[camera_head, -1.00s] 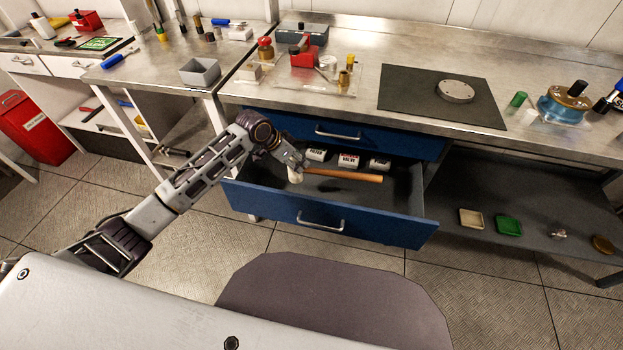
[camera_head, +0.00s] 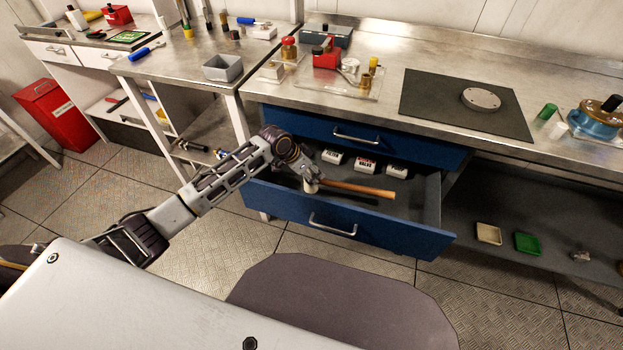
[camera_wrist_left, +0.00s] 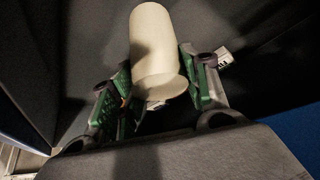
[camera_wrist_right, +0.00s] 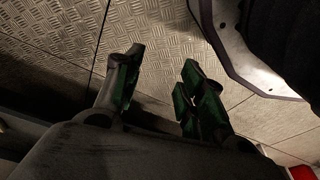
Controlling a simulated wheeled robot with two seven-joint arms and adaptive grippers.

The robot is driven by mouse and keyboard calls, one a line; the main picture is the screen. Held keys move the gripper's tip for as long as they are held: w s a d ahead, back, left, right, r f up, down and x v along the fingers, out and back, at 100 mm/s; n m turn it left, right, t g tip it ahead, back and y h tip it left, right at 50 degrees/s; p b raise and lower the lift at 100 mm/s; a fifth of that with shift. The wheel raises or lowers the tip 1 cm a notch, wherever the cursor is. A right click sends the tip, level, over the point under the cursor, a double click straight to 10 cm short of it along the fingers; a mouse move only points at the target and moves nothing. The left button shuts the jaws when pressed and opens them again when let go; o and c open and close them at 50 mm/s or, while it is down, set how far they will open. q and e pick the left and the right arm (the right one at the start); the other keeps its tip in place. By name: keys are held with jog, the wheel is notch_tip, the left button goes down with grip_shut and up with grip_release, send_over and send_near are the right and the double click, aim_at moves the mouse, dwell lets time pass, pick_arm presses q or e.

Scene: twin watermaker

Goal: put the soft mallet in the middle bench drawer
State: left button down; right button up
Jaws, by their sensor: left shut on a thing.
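The soft mallet has a pale cylindrical head and a wooden handle (camera_head: 355,189). My left gripper (camera_head: 313,179) is shut on the mallet, inside the open blue drawer (camera_head: 318,222). The handle points right over the drawer floor; I cannot tell whether it touches. In the left wrist view the pale mallet head (camera_wrist_left: 155,50) sits between the green-padded fingers (camera_wrist_left: 160,92) of my left gripper, and the handle is mostly hidden. In the right wrist view my right gripper (camera_wrist_right: 160,85) is open and empty above the floor.
Several small white boxes (camera_head: 364,166) lie at the back of the drawer. A closed blue drawer (camera_head: 350,138) is above it, under the steel bench top (camera_head: 385,130). A lower shelf (camera_head: 530,220) holding small parts is at the right. The drawer's right side is free.

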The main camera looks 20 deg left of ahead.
aim_at(308, 188)
pick_arm(q)
jog(key=shift+f, duration=0.35)
notch_tip(308, 188, down, 2)
jog(key=shift+f+b, duration=0.15)
jog(key=shift+b, duration=0.2)
jog(key=shift+f, duration=0.3)
pick_arm(e)
jog(key=r, duration=0.1)
jog(key=a+r, duration=0.1)
jog(key=shift+w+r, duration=0.1)
jog(key=shift+r, duration=0.25)
jog(key=shift+f, duration=0.1)
pick_arm(q)
jog(key=c, duration=0.8)
grip_release()
jog(key=shift+f, duration=0.15)
jog(key=shift+o, duration=0.4)
pick_arm(e)
jog(key=shift+w+d, duration=0.1)
